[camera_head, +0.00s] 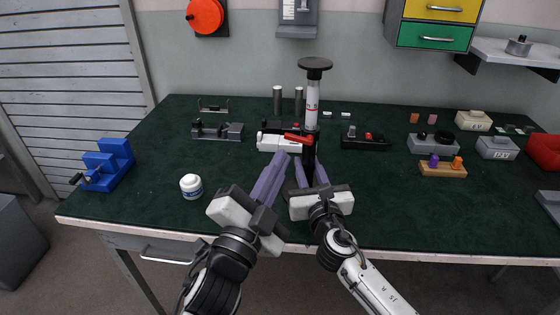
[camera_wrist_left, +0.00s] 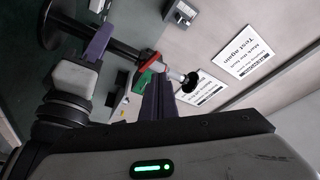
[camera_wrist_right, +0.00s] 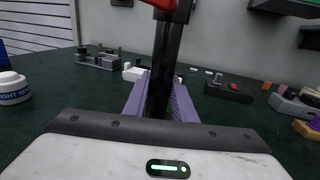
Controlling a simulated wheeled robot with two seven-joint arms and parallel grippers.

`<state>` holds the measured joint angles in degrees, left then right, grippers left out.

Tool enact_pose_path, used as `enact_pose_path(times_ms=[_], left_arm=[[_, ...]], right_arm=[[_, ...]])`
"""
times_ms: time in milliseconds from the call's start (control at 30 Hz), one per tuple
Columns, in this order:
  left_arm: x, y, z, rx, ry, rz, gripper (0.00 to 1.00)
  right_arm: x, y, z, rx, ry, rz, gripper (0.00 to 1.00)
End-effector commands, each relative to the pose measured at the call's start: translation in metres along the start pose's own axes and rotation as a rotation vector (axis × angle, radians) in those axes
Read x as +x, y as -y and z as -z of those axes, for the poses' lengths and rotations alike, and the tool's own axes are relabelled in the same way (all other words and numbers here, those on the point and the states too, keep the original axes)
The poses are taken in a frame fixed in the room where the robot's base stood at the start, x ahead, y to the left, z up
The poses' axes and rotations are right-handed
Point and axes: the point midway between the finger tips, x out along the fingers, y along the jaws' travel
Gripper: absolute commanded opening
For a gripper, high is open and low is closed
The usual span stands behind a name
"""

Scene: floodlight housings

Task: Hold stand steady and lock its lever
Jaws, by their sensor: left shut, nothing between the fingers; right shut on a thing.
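The stand has a black lower column (camera_wrist_right: 168,45), a white upper tube (camera_head: 312,95) and a black disc (camera_head: 314,64) on top. Its red lever (camera_head: 297,138) sits at the collar where black meets white. In the right wrist view only a red edge (camera_wrist_right: 163,4) shows at the top. My right gripper (camera_wrist_right: 160,88) is shut around the black column, below the lever. My left gripper (camera_head: 283,153) is shut and empty beside the collar, close to the lever. In the left wrist view, its fingers (camera_wrist_left: 158,98) partly overlap the collar area, so I cannot tell whether they touch.
A white jar (camera_head: 191,187) and a blue vise-like block (camera_head: 106,165) stand at the left. Grey fixtures (camera_head: 217,131) and a black box (camera_head: 365,139) lie behind. A wooden block with pegs (camera_head: 443,170) is at the right. The front right of the table is clear.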

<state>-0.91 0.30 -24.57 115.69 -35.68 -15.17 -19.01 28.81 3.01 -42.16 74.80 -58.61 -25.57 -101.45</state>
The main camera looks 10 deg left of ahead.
Motion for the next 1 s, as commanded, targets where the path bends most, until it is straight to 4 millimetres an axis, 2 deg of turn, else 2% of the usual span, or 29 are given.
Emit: enact_pose_path(times_ms=[167,333,467,633,800,1000], left_arm=[[0.0,0.0,0.0,0.0,0.0,0.0,0.0],[0.005,-0.003,0.005,0.031,0.002,-0.014,0.28],[0.016,-0.012,0.019,0.146,0.02,-0.06,0.28],[0.027,-0.025,0.03,0.412,0.086,-0.129,0.28],[0.029,-0.023,0.022,0.679,0.186,-0.157,0.28],[0.024,-0.012,0.009,0.87,0.282,-0.155,0.28]], right_arm=[[0.0,0.001,-0.001,-0.001,0.001,0.001,0.0],[0.0,0.001,-0.001,-0.001,0.001,0.001,0.0],[0.0,0.001,-0.001,-0.001,0.001,0.001,0.0],[0.0,0.001,-0.001,-0.001,0.001,0.001,0.0],[0.0,0.001,-0.001,-0.001,0.001,0.001,0.0],[0.0,0.001,-0.001,0.0,0.001,0.001,0.0]])
